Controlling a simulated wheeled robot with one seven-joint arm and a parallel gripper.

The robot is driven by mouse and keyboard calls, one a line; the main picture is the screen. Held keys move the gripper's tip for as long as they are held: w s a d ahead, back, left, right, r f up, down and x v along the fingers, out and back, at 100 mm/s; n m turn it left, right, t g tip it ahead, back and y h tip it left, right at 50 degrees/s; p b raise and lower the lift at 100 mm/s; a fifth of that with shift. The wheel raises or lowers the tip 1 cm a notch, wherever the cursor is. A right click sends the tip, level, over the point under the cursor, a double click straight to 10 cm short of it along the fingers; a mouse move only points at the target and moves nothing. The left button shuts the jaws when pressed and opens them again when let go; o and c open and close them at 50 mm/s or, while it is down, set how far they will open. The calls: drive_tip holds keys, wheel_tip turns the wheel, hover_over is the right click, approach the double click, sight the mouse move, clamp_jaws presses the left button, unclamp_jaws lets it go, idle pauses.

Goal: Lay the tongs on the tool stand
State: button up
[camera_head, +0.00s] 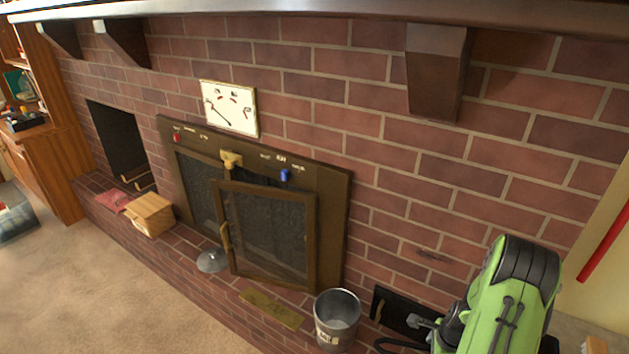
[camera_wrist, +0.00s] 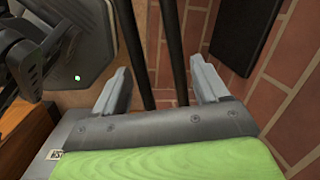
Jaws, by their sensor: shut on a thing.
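My gripper (camera_wrist: 160,85) shows in the wrist view with its two grey fingers either side of two long dark rods (camera_wrist: 174,45). The rods look like the arms of the tongs, and my gripper is shut on them. They run up out of the top of the picture, so their ends are hidden. In the head view my green arm covers the lower right corner, and the tongs cannot be made out there. I cannot identify the tool stand in either view.
A metal bucket (camera_head: 337,318) stands on the brick hearth, left of a black panel (camera_head: 398,311) near my arm. A fireplace door (camera_head: 268,236) stands open. A brass plate (camera_head: 271,309) and wooden box (camera_head: 150,214) lie farther left.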

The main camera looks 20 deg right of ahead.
sight(392, 343)
drive_tip(key=w+a+r+n, duration=0.1)
drive_tip(key=w+a+n, duration=0.1)
drive_tip(key=w+a+r+n+p, duration=0.1)
drive_tip(key=a+n, duration=0.2)
drive_tip(key=w+a+r+n+y+p, duration=0.1)
drive_tip(key=w+a+r+n, duration=0.1)
drive_tip(key=a, duration=0.1)
drive_tip(key=shift+w+r+n, duration=0.1)
drive_tip(key=shift+w+n, duration=0.25)
drive_tip(key=shift+n, duration=0.05)
drive_tip(key=w+a+r+n+g+p, duration=0.1)
drive_tip(key=a+r+n, duration=0.3)
drive_tip(key=a+n, duration=0.4)
drive_tip(key=w+a+r+n+g+p, duration=0.2)
drive_tip(key=w+a+r+n+p, duration=0.1)
drive_tip(key=a+n, duration=0.5)
drive_tip(key=a+r+p, duration=0.1)
drive_tip(key=a, duration=0.2)
drive_tip(key=shift+a+n+y, duration=0.15)
drive_tip(key=shift+n+y, duration=0.15)
drive_tip(key=shift+n, duration=0.1)
